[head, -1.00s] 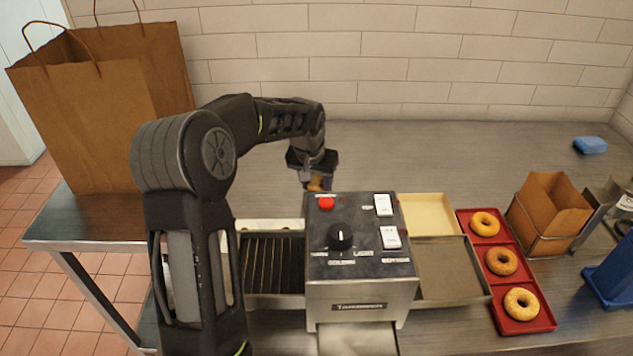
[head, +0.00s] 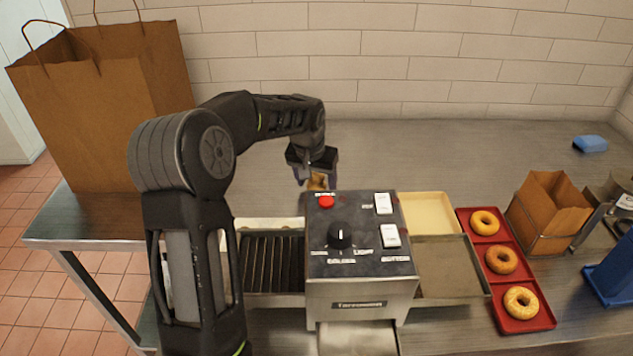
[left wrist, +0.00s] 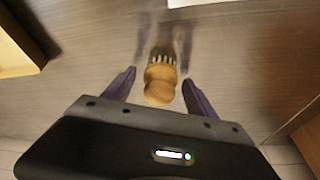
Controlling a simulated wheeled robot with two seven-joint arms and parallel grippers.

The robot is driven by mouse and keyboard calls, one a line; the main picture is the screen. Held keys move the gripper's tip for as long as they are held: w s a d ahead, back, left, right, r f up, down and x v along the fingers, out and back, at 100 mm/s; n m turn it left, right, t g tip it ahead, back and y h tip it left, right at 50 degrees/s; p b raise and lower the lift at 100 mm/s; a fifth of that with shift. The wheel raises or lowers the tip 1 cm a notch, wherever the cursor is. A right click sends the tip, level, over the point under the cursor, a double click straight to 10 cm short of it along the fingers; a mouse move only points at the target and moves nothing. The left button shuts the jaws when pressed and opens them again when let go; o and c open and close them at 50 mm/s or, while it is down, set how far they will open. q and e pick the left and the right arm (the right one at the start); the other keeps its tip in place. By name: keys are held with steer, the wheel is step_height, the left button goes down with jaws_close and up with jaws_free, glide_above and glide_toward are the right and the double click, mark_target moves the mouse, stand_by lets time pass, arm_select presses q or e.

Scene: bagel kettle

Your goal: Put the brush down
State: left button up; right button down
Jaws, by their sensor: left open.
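The brush has a rounded wooden handle (left wrist: 160,82) and pale bristles. In the left wrist view it lies between the two purple fingers, with a visible gap on each side. My left gripper (head: 314,172) is open around the brush, behind the toaster. In the head view, only a small tan part of the brush (head: 318,182) shows below the gripper; the toaster's top edge is close in front of it. Whether the brush rests on the counter is hard to tell. My right gripper is not in view.
The toaster (head: 358,240) stands in the middle, with a rack on its left and trays on its right. A red tray (head: 509,240) holds bagels. A paper bag (head: 95,110) stands at left. The counter (head: 420,150) behind the toaster is mostly clear.

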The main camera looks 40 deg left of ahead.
arm_select(q)
steer(key=b+v, duration=0.1)
steer(key=v, duration=1)
steer(key=shift+s+r, duration=0.2)
steer(key=shift+r, duration=0.1)
